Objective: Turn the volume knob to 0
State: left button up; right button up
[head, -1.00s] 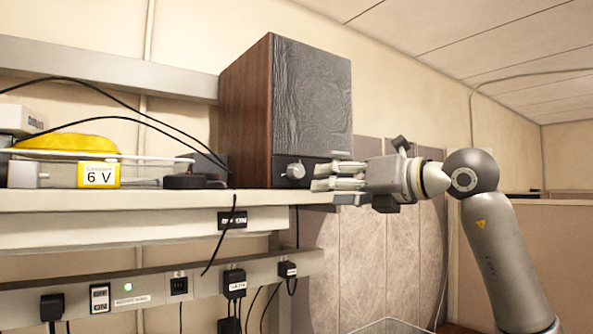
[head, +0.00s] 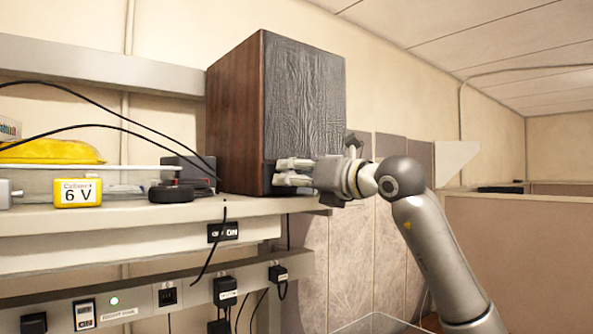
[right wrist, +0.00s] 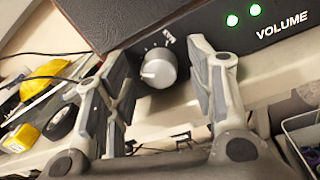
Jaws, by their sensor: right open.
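The speaker (head: 305,110) is a tall wood-sided box with a dark textured front, standing on the shelf. Its grey volume knob (right wrist: 158,70) sits on the dark lower front panel in the right wrist view, below small scale marks and partly unreadable lettering. A light line on the knob's face points roughly left. My right gripper (head: 282,172) is open in front of the panel, with the knob between its fingers and apparently clear of both. In the head view the fingers hide the knob. My left gripper is out of view.
Two green lights (right wrist: 243,14) and the word VOLUME are right of the knob. The shelf (head: 140,213) holds a yellow 6 V block (head: 78,193), a black round item (head: 171,193) and loose cables. A power strip (head: 140,300) with plugs runs below.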

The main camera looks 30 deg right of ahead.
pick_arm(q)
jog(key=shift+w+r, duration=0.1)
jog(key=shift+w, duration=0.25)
pick_arm(e)
jog(key=shift+s, duration=0.15)
jog(key=c, duration=1)
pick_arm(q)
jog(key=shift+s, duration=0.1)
pick_arm(e)
jog(key=shift+c, duration=0.2)
jog(key=shift+r, duration=0.1)
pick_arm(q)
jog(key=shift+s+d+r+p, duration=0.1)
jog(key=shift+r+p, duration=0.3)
pick_arm(e)
jog(key=n, duration=0.8)
jog(key=shift+n, duration=0.3)
